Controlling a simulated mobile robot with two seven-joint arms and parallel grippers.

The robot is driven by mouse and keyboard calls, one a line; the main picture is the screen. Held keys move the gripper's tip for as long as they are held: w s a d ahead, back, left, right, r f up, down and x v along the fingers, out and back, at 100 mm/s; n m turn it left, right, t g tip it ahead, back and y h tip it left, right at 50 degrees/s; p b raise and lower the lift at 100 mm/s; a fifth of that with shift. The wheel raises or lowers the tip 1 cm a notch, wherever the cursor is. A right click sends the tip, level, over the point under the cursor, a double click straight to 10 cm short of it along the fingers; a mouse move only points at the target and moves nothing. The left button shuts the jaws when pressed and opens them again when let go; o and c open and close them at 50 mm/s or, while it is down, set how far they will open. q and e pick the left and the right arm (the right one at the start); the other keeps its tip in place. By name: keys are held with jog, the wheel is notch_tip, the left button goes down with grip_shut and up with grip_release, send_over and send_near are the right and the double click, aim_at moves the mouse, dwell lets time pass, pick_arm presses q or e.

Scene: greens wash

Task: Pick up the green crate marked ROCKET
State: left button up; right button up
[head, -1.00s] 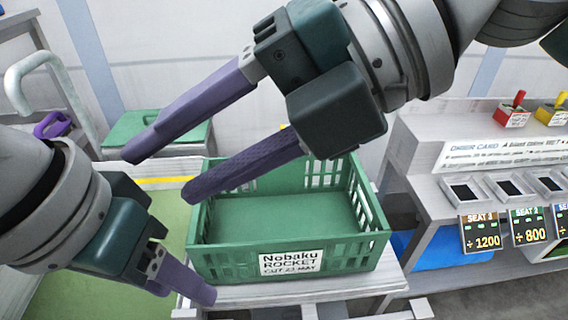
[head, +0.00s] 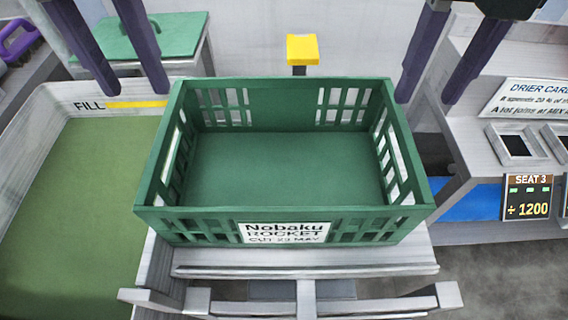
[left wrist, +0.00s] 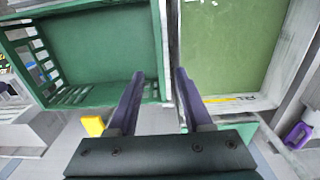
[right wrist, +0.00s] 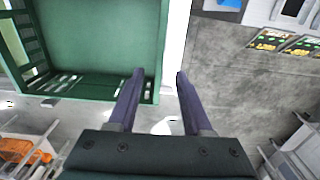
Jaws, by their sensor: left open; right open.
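The green crate (head: 285,165) with slotted walls and a white label reading Nobaku ROCKET (head: 285,232) stands upright on a pale stand in the head view. It looks empty. My left gripper (head: 140,90) is open, fingers pointing down, above and beyond the crate's left side. My right gripper (head: 424,100) is open near the crate's far right side. In the left wrist view the crate wall (left wrist: 160,45) lies between the open fingers' line, with no contact clear. In the right wrist view the crate's side (right wrist: 160,50) is likewise just ahead of the open fingers.
A basin of green water (head: 75,200) marked FILL lies left of the crate. A yellow-topped post (head: 302,48) stands behind it. A green-lidded box (head: 140,38) is at back left. A slanted panel with a SEAT 3 sign (head: 527,196) is on the right.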

aim_at(161, 132)
pick_arm(q)
notch_tip(161, 132, down, 10)
jog(key=shift+r, duration=0.25)
pick_arm(e)
notch_tip(161, 132, down, 9)
jog(key=shift+f, duration=0.2)
pick_arm(q)
grip_shut()
pick_arm(e)
grip_shut()
dwell(0.6)
